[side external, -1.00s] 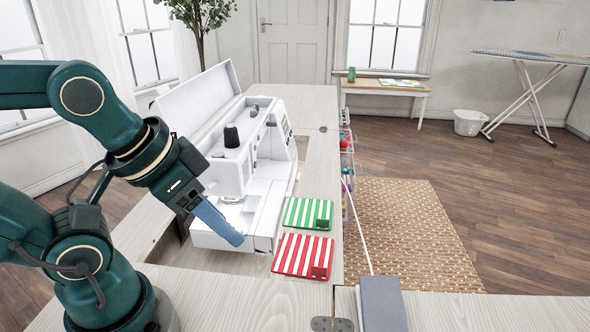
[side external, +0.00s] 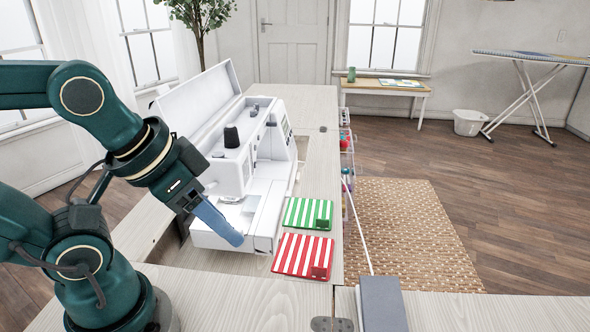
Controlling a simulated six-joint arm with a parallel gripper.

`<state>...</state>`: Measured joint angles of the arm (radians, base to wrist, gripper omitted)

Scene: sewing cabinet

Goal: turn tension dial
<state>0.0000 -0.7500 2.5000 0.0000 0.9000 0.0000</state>
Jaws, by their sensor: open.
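A white sewing machine (side external: 235,172) stands in the cabinet with its long lid raised at the back left. A black cone-shaped piece (side external: 231,137) sits on its top. Small grey parts show on the top near the back, but I cannot tell which part is the tension dial. My gripper (side external: 238,238), with blue fingers, is open and points down and to the right over the front left corner of the machine's bed. Nothing shows between the fingers. From this angle I cannot tell if they touch the machine.
A green striped cloth (side external: 308,213) and a red striped cloth (side external: 303,256) lie on the cabinet top (side external: 323,170) right of the machine. A grey block (side external: 382,304) with a pale rod stands at the front right. An opening shows left of the machine bed.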

